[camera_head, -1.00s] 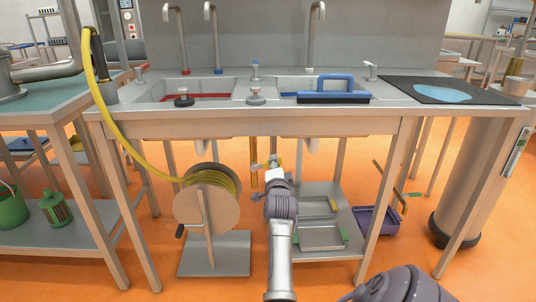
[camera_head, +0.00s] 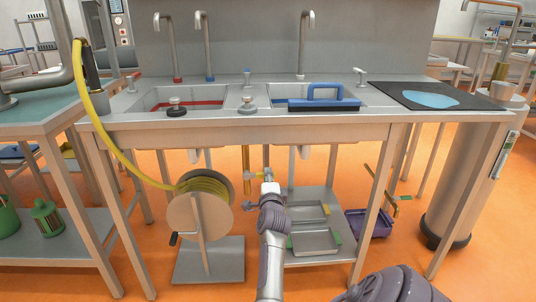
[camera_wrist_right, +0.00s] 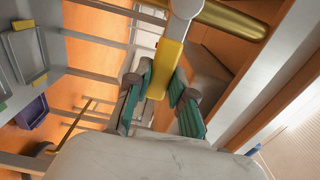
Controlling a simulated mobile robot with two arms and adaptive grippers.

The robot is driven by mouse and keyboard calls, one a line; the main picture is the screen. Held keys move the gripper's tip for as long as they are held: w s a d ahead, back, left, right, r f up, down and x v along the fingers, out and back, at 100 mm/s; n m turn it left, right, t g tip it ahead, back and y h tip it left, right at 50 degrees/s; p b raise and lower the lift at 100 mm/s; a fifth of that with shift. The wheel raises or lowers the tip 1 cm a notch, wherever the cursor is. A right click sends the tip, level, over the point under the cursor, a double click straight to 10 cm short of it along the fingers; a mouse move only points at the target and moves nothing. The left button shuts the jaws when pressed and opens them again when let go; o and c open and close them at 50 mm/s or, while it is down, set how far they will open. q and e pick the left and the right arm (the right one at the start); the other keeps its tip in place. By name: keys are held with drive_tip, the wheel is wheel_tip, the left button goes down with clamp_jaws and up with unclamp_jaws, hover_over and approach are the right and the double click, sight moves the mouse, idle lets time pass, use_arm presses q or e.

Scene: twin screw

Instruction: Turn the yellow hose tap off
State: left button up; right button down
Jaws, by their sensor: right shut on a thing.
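The yellow tap handle (camera_wrist_right: 168,62) shows in the right wrist view, joined to a pale metal tap body at the top. The teal pads of my right gripper (camera_wrist_right: 160,98) stand on both sides of the handle, and the gripper is shut on it. In the head view my right gripper (camera_head: 267,186) is under the sink bench, just right of a vertical brass pipe (camera_head: 247,160). The tap is small there and partly hidden by the gripper. The brass pipe also crosses the top of the wrist view (camera_wrist_right: 232,20). My left gripper is out of view.
A hose reel (camera_head: 199,216) with a yellow hose (camera_head: 123,158) stands left of my right arm. Grey trays (camera_head: 316,240) lie on the low shelf to the right, with a purple bin (camera_head: 368,224) beyond. The sink bench edge (camera_head: 240,124) is above the gripper; bench legs stand at both sides.

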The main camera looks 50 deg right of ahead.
drive_tip(key=shift+f, duration=0.15)
drive_tip(key=c, duration=1)
unclamp_jaws()
